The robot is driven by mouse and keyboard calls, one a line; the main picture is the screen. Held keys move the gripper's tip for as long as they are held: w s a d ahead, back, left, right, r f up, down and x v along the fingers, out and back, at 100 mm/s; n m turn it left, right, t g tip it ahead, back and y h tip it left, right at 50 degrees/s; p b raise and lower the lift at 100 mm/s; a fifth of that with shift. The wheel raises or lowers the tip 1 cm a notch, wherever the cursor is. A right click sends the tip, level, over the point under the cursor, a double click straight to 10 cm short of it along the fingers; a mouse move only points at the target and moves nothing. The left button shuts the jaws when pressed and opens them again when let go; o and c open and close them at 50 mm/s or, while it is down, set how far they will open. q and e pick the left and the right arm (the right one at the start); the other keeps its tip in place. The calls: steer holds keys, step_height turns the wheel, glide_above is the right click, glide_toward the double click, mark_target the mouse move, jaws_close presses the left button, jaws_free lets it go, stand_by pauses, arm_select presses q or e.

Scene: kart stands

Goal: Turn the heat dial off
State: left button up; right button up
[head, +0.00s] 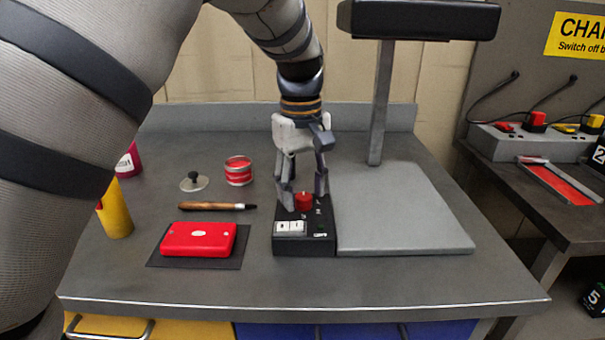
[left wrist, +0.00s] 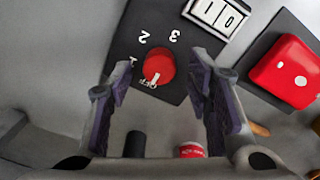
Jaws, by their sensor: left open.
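The heat dial (head: 304,201) is a red knob on a black control box (head: 304,246) on the grey bench. In the left wrist view the dial (left wrist: 159,67) shows markings 1, 2, 3 and OFF around it, with a white mark on its lower edge by OFF. My right gripper is not in view.
A grey press plate (head: 400,215) with a post stands right of the box. A red case (head: 198,240) lies on a dark mat to the left.

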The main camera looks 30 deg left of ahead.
mark_target(301, 196)
arm_select(q)
step_height(301, 196, up, 11)
steer(key=shift+s, duration=0.15)
stand_by(0.4)
